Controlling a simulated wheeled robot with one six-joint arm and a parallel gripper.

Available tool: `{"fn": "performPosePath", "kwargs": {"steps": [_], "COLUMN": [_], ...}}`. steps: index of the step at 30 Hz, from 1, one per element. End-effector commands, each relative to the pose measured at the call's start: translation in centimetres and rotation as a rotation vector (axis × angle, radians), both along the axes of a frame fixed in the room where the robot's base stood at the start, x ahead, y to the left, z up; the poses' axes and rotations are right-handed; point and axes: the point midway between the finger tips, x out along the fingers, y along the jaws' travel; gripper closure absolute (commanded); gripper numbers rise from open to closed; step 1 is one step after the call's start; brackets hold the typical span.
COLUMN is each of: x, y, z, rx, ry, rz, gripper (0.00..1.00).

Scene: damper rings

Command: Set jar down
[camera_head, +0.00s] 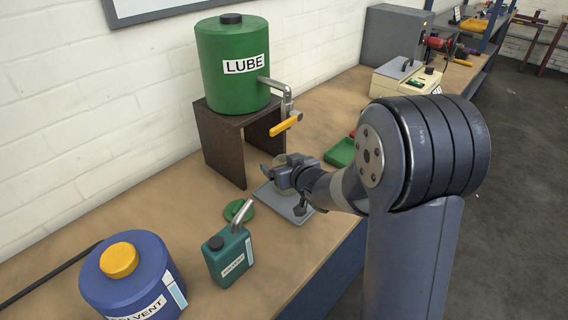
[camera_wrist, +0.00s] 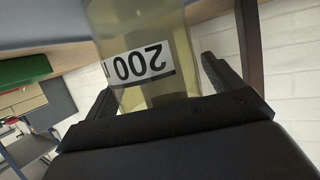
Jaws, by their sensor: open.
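The jar is a see-through, yellowish vessel (camera_wrist: 140,25) with a white "200" label, upside down in the wrist view. In the head view the jar (camera_head: 284,190) is mostly hidden behind my gripper and appears to stand on a grey plate (camera_head: 296,211) on the bench. My gripper (camera_head: 279,172) is open around the jar. In the wrist view its fingers (camera_wrist: 158,88) are on either side of the jar, with a visible gap on the right side.
A green LUBE tank (camera_head: 232,85) with a yellow-handled tap (camera_head: 286,125) stands on a brown stand (camera_head: 225,140) behind. A green disc (camera_head: 239,210), a green can (camera_head: 229,258) and a blue SOLVENT drum (camera_head: 130,285) are nearer. A green tray (camera_head: 341,153) is beyond my gripper.

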Motion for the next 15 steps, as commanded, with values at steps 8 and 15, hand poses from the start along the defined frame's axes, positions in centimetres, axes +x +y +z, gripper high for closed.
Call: {"fn": "performPosePath", "kwargs": {"steps": [8, 15], "x": [-0.6, -3.8], "y": [-0.3, -1.7], "z": [0.3, 1.7], "rx": [0.000, 0.001], "ry": [0.000, -0.003], "rz": [-0.001, -0.002], "gripper": [0.13, 0.13]}}
